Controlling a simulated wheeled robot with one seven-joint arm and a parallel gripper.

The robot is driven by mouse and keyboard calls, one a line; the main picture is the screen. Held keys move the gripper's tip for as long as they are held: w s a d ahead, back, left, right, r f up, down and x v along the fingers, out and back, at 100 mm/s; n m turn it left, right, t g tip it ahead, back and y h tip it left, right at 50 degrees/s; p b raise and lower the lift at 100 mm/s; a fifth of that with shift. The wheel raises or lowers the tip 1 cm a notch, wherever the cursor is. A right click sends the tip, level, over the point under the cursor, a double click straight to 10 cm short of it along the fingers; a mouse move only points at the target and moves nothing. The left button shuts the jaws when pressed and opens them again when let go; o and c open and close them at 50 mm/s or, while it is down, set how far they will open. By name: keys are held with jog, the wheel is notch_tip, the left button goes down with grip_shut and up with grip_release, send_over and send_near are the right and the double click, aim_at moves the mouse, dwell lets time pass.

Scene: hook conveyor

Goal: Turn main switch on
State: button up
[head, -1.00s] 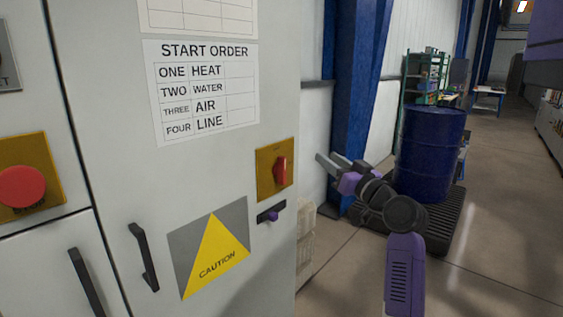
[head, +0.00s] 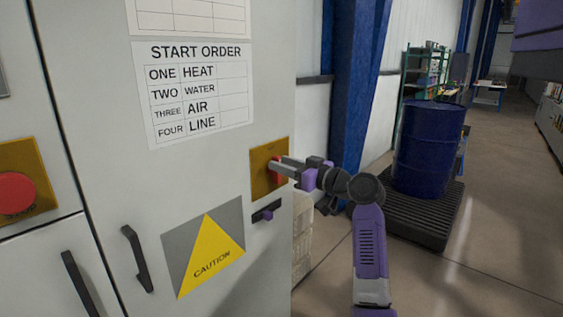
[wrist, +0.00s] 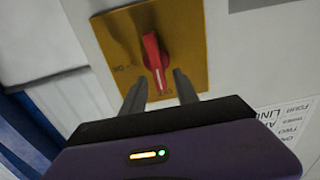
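The main switch is a red rotary handle (wrist: 153,62) on a yellow plate (head: 259,181), set in the grey cabinet's right side. In the wrist view the handle is upright, its white-marked end toward the gripper, between faint plate markings. My gripper (head: 273,165) is at the plate, its fingers reaching to the red handle. In the wrist view my gripper (wrist: 158,88) has its two fingers spread apart, one on each side of the handle's lower end, with visible gaps. In the head view the fingers hide part of the handle.
A small black latch with a purple part (head: 266,212) sits just below the plate. A red push button (head: 14,192) and black door handles (head: 137,259) are to the left. A blue drum (head: 428,148) on a black pallet (head: 415,222) stands behind my arm.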

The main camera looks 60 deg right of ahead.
jog(key=shift+w+d, duration=0.1)
jog(key=shift+w, duration=0.3)
grip_shut()
jog(key=shift+m, duration=0.3)
jog(key=shift+s+d+f+m+p, duration=0.1)
jog(key=shift+d+f+m+p, duration=0.3)
jog(key=shift+m+p, duration=1.75)
jog(key=shift+s+d+f+m+p, duration=0.1)
jog(key=shift+d+f+m+p, duration=0.45)
jog(key=shift+m, duration=3.1)
jog(key=shift+s+d+f+m+p, duration=0.1)
jog(key=shift+d+f+m+p, duration=0.2)
jog(key=shift+m+p, duration=1.85)
jog(key=shift+m+b, duration=0.75)
jog(key=shift+m, duration=0.2)
